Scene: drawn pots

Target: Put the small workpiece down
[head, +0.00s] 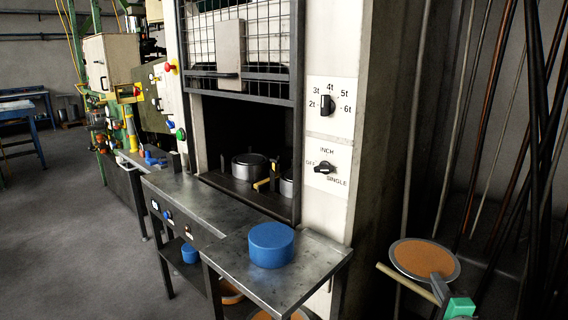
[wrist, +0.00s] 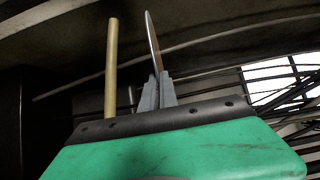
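My gripper (head: 440,288) is at the lower right of the head view, with a green body and grey fingers. It is shut on the rim of a thin round disc (head: 410,256), grey at the edge and orange-brown inside, which I take for the small workpiece. The disc is tilted in mid-air, to the right of the metal table. In the wrist view the fingers (wrist: 157,92) pinch the disc (wrist: 154,42), seen nearly edge-on. A pale wooden rod (head: 405,282) runs beside the fingers; I cannot tell what it is fixed to.
A blue round block (head: 271,243) stands on the metal table (head: 225,265), with bare surface around it. Behind, the press opening holds a metal pot (head: 249,167) under a mesh guard (head: 265,40). Long rods (head: 525,130) lean at the right. More orange discs lie below the table.

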